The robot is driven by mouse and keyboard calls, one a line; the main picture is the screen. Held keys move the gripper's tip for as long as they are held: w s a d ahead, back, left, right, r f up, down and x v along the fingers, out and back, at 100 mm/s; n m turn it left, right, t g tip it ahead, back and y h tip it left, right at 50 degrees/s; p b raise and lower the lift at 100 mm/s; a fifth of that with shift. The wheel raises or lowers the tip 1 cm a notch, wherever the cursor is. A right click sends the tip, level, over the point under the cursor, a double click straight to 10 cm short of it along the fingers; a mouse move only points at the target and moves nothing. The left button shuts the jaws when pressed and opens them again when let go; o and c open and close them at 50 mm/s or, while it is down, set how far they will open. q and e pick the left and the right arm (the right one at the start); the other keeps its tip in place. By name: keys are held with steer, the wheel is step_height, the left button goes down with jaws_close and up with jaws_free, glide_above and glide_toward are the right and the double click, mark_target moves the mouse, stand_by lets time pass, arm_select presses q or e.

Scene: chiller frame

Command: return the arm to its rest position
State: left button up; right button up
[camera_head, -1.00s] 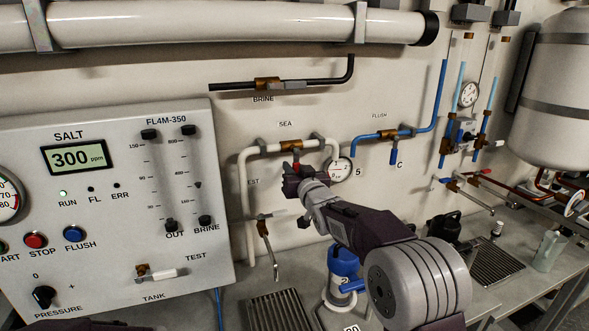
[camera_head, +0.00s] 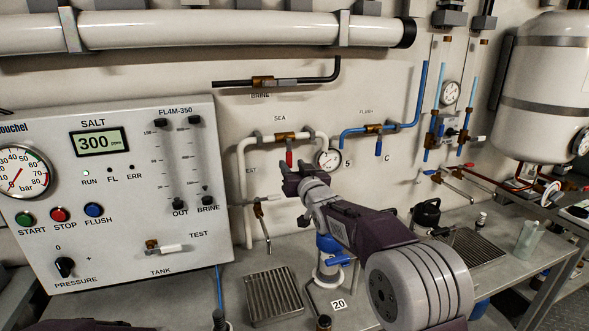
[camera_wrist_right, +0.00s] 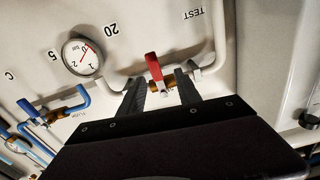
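My right gripper (camera_head: 290,178) is in front of the panel wall, just below the red-handled SEA valve (camera_head: 289,157). In the right wrist view, the two dark fingers of my right gripper (camera_wrist_right: 158,92) stand apart. The red handle (camera_wrist_right: 154,66) shows beyond and between their tips, and the gap looks empty. Whether a finger touches the valve cannot be told. My right arm (camera_head: 360,225) reaches up from the lower right of the head view. My left gripper is not in view.
The control panel (camera_head: 120,262) fills the left. A small gauge (camera_head: 329,158) and blue FLUSH pipe (camera_head: 400,128) are right of the SEA valve. Below, the bench holds a blue-topped filter (camera_head: 328,244), a drain grate (camera_head: 272,296) and a black kettle-like item (camera_head: 427,212).

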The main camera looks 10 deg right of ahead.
steer(key=shift+w+a+f, duration=0.15)
steer(key=shift+w+f, duration=0.25)
steer(key=shift+w, duration=0.35)
steer(key=s+d+r+m+h+p, duration=0.1)
steer(key=s+d+r+p, duration=0.3)
steer(key=r+p, duration=0.2)
steer(key=s+d+f+m+g+h+p, duration=0.1)
steer(key=s+d+f+g+p, duration=0.1)
steer(key=s+f+g, duration=0.5)
steer(key=s+d+f+g+h+p, duration=0.1)
steer(key=s+d+f+g, duration=0.15)
steer(key=s+f, duration=0.85)
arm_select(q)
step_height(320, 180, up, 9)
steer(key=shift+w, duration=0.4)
arm_select(e)
steer(key=s+f+g, duration=0.3)
steer(key=s+f, duration=0.2)
steer(key=s, duration=0.4)
steer(key=s+f+g, duration=0.4)
steer(key=s+f, duration=0.2)
steer(key=s, duration=0.4)
steer(key=shift+d+f, duration=0.15)
steer(key=shift+d, duration=0.2)
